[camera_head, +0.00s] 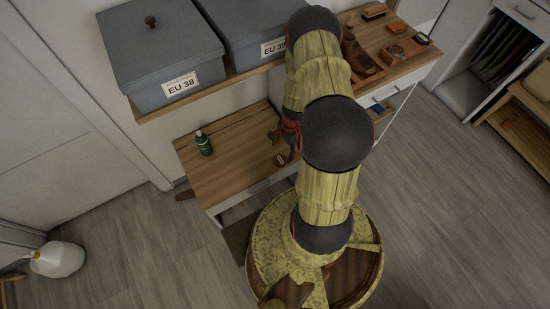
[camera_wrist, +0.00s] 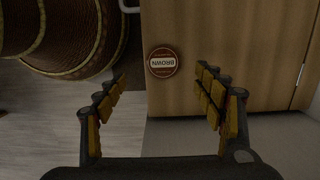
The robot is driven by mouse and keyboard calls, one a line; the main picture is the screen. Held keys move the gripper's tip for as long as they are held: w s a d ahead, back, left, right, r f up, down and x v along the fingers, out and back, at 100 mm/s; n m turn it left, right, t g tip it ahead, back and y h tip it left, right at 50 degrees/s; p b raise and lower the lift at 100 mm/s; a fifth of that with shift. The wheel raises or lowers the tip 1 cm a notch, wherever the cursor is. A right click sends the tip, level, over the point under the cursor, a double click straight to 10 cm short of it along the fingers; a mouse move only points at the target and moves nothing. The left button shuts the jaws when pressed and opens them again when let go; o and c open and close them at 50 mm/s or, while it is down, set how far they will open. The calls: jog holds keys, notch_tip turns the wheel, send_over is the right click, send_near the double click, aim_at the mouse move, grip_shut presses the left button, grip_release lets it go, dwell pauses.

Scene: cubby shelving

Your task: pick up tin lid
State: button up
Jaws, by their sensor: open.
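The tin lid (camera_wrist: 162,62) is a small round disc, reddish brown with a pale band reading BROWN, upside down in the wrist view. It lies on the low wooden table top (camera_wrist: 220,35), close to an edge. In the head view it shows as a small dark disc (camera_head: 280,160) near the table's front edge. My gripper (camera_wrist: 161,76) is open and empty. In the wrist view the lid appears between and beyond the two fingertips, apart from both. In the head view my gripper (camera_head: 287,136) is partly hidden by my arm, above the table near the lid.
A green bottle (camera_head: 204,144) stands on the left of the low table. Grey boxes EU 38 (camera_head: 165,55) and EU 39 (camera_head: 243,30) sit on a shelf above. A side table (camera_head: 405,62) at right holds brushes and small items.

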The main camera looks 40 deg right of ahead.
aim_at(281, 160)
jog(key=shift+w+d+f, duration=0.1)
jog(key=shift+d+f, duration=0.05)
jog(key=shift+f, duration=0.7)
jog(key=shift+f+b, duration=0.3)
jog(key=shift+b, duration=0.05)
jog(key=shift+w+f+b, duration=0.1)
jog(key=shift+f+b, duration=0.2)
jog(key=shift+f, duration=0.3)
jog(key=f, duration=0.1)
jog(key=f+b, duration=0.1)
jog(key=f, duration=0.1)
jog(key=f+b, duration=0.1)
jog(key=shift+w+a+f, duration=0.1)
jog(key=shift+a+f, duration=0.1)
jog(key=shift+a, duration=0.15)
jog(key=shift+r, duration=0.1)
jog(key=c, duration=0.7)
jog(key=shift+c, duration=0.8)
